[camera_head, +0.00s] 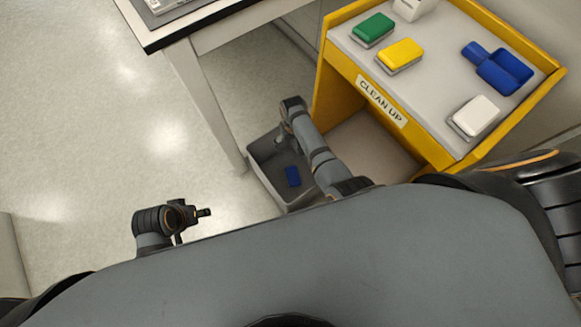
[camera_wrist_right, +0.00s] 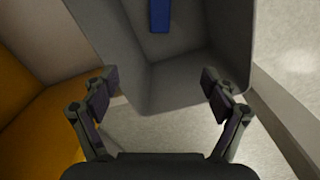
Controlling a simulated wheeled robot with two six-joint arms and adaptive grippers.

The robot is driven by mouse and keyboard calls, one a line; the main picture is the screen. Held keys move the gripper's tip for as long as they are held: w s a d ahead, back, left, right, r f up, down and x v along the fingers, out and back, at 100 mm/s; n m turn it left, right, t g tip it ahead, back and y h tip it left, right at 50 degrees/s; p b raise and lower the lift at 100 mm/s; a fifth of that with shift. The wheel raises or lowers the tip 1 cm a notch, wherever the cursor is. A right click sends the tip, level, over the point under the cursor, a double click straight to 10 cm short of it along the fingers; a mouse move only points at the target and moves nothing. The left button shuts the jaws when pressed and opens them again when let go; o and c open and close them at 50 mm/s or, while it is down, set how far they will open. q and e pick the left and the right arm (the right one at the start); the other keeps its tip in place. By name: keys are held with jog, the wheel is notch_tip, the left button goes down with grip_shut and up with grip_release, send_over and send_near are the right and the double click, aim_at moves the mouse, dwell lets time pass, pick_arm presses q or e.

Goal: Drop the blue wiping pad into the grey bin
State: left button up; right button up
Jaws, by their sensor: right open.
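The blue wiping pad (camera_head: 293,176) lies inside the grey bin (camera_head: 296,205), on its floor. In the right wrist view, the blue pad (camera_wrist_right: 159,14) is at the top edge, partly cut off, inside the bin (camera_wrist_right: 101,22). My right gripper (camera_wrist_right: 160,80) is open and empty, with its fingers spread above the near part of the bin and apart from the pad. In the head view, my right gripper (camera_head: 280,142) is over the bin and small. My left gripper (camera_head: 204,213) is over the floor left of the bin; its jaw opening is unclear.
A yellow trolley (camera_head: 322,80) marked CLEAN UP stands right of the bin. On its top are a green pad (camera_head: 373,28), a yellow pad (camera_head: 400,54), a white pad (camera_head: 475,115) and a blue dustpan (camera_head: 500,70). A table leg (camera_head: 207,110) stands behind the bin. The floor at left is clear.

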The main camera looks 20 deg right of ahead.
pick_arm(q)
notch_tip(320, 180, up, 21)
jog(key=p, duration=1.9)
jog(key=shift+f, duration=0.15)
pick_arm(e)
jog(key=w+d+r, duration=0.1)
jog(key=w+r, duration=0.1)
jog(key=r, duration=1.1)
jog(key=w+d+r, duration=0.2)
jog(key=w+r, duration=0.1)
jog(key=r, duration=1)
jog(key=shift+w+r+n, duration=0.15)
jog(key=shift+w+n, duration=0.2)
jog(key=shift+n, duration=0.05)
